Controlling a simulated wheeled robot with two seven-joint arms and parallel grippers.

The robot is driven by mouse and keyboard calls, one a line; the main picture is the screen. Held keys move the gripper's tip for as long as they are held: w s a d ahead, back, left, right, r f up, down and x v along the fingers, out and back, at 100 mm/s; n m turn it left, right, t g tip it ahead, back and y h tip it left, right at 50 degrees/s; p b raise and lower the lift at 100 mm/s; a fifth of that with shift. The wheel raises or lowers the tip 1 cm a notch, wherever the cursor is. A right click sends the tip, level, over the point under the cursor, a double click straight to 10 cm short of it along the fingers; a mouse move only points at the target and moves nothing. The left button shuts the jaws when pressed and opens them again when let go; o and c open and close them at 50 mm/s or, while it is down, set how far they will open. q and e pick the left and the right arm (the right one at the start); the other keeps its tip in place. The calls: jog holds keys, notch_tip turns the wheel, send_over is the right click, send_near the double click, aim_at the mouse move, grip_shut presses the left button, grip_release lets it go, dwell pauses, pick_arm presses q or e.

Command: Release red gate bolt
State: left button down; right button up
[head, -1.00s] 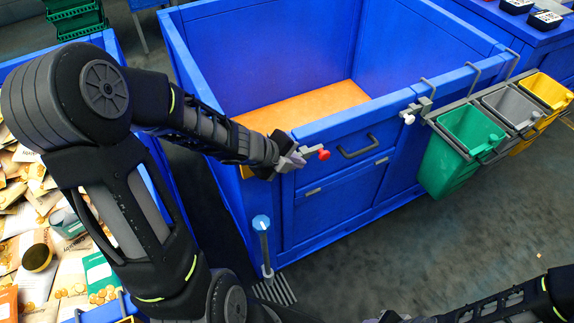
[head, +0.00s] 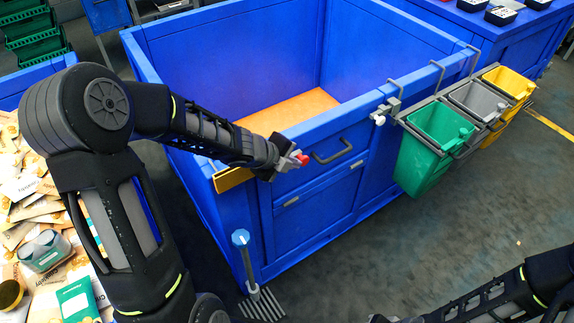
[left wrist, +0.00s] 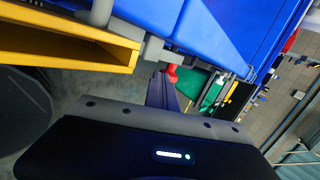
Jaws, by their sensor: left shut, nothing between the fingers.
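The red gate bolt's knob (head: 303,160) is on the front of the big blue bin (head: 225,215), near the top of its gate panel. My left gripper (head: 290,158) is at the bolt, its fingertips right beside the red knob. In the left wrist view the red knob (left wrist: 171,74) shows just beyond the fingers of my left gripper (left wrist: 162,92), which are shut and empty. I cannot tell whether they touch the knob. My right arm comes in at the lower right, and its gripper (head: 379,319) is cut off by the bottom edge.
A grey handle (head: 332,150) is on the gate panel. A yellow ledge (head: 232,179) sticks out left of my gripper. A blue-topped post (head: 241,237) stands in front. Green (head: 420,165), grey and yellow bins hang at right. Packets fill a container at left.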

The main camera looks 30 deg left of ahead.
pick_arm(q)
jog(key=shift+w+d, duration=0.4)
jog(key=shift+w, duration=0.2)
jog(key=shift+w+d, duration=0.35)
jog(key=shift+w, duration=0.2)
jog(key=shift+r, duration=0.15)
jog(key=shift+s+r+p, duration=0.1)
jog(key=shift+r+p, duration=0.1)
jog(key=shift+p, duration=0.15)
jog(key=p+v, duration=0.4)
jog(key=v, duration=0.3)
jog(key=shift+s+a, duration=0.2)
